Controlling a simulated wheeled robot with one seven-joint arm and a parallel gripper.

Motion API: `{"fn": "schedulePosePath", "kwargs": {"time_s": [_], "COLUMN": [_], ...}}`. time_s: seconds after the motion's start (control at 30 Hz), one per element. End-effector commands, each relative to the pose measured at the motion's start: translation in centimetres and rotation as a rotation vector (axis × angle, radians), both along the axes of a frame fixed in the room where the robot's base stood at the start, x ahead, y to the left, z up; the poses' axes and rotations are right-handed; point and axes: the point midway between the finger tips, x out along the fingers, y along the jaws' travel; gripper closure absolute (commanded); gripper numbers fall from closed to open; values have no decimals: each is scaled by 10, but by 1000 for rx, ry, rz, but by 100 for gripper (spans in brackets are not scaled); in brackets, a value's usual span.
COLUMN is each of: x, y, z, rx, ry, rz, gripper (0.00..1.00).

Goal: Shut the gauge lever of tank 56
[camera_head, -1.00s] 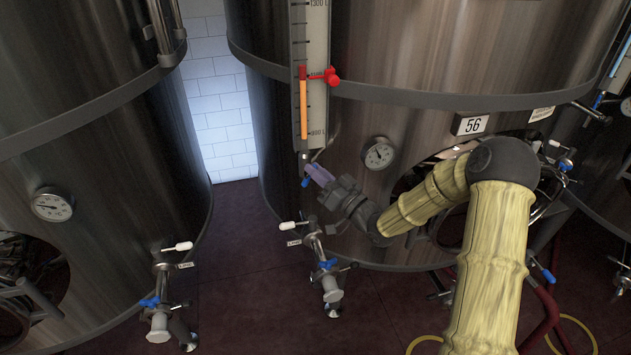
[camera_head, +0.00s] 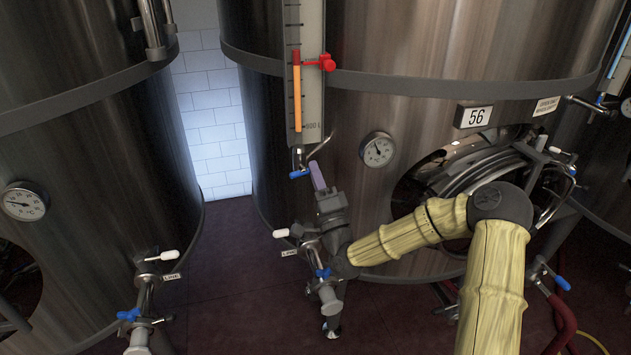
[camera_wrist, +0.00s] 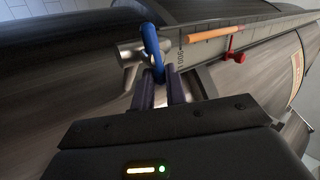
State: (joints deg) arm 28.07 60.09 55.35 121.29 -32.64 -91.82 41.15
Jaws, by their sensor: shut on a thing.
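Tank 56 (camera_head: 400,120) is the large steel tank with the "56" plate (camera_head: 474,117). Its level gauge (camera_head: 313,75) has an orange column and a red marker. In the wrist view the lever (camera_wrist: 151,45) is a blue curved handle across the gauge's foot. My gripper (camera_head: 314,166) comes up from below, its purple fingers beside the lever. In the wrist view my gripper (camera_wrist: 160,82) is shut on the lever's near end, which is partly hidden between the fingertips.
A dial thermometer (camera_head: 378,149) is on the tank wall right of my gripper. A sampling valve with a white handle (camera_head: 281,233) and a blue lever stands below, close to my wrist. Another tank (camera_head: 80,150) stands at left, with a gap between.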

Motion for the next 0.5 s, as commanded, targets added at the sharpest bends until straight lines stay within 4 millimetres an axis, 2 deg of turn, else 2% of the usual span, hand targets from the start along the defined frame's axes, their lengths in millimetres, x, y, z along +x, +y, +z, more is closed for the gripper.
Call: {"fn": "schedulePosePath", "kwargs": {"time_s": [0.07, 0.5], "x": [0, 0], "y": [0, 1], "z": [-7, -8], "rx": [50, 171], "ry": [20, 58], "rz": [0, 0], "gripper": [100, 100]}}
